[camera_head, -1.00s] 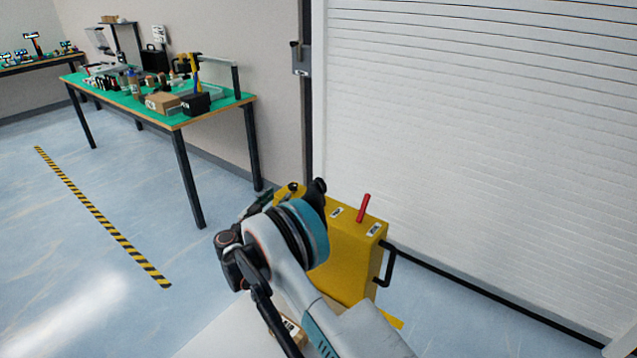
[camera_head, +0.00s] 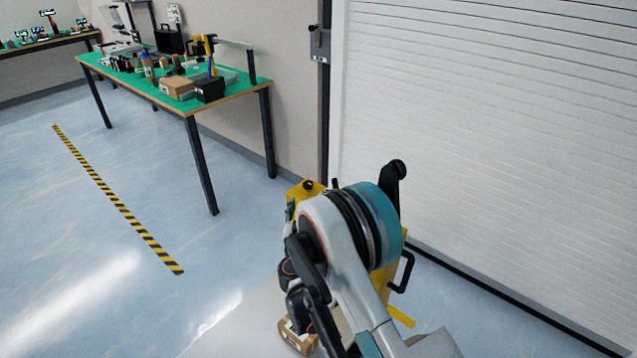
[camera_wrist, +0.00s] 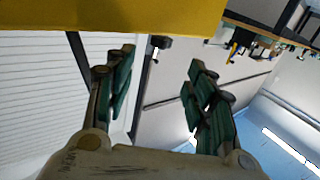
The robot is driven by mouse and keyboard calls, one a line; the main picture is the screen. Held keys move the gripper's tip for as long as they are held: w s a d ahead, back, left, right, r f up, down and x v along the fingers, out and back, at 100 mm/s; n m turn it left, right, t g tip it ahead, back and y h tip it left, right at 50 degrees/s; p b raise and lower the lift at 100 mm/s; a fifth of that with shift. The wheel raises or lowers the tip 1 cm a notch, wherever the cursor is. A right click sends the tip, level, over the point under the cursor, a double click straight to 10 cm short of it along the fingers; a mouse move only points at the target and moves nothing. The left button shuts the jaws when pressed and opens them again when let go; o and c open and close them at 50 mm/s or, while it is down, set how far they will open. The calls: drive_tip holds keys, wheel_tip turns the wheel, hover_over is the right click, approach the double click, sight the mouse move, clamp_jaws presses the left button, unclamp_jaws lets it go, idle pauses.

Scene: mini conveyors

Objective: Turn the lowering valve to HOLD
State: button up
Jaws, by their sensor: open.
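The yellow unit (camera_head: 394,266) stands on the floor before the shutter, mostly hidden behind my arm in the head view. A black knob (camera_head: 308,185) shows at its upper left. In the wrist view the unit's yellow body (camera_wrist: 110,18) fills the top edge, and a black knob on a short pale stem (camera_wrist: 160,43) shows below it. I cannot tell for sure which part is the lowering valve, and no HOLD mark is legible. My gripper (camera_wrist: 158,82) is open and empty, its fingers apart from the unit.
A green-topped workbench (camera_head: 140,98) with tools and boxes stands at the left. A white roller shutter (camera_head: 500,130) closes off the right. A black handle (camera_head: 404,272) sticks out of the unit's right side. A small cardboard box (camera_head: 297,338) lies at the bottom. The floor at left is clear.

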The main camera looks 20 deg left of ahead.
sight(307, 187)
drive_tip(key=b+x, duration=0.3)
drive_tip(key=x, duration=0.9)
drive_tip(key=shift+w+a+b, duration=0.1)
drive_tip(key=shift+w+b, duration=0.2)
drive_tip(key=shift+w, duration=0.1)
drive_tip(key=c, duration=1.1)
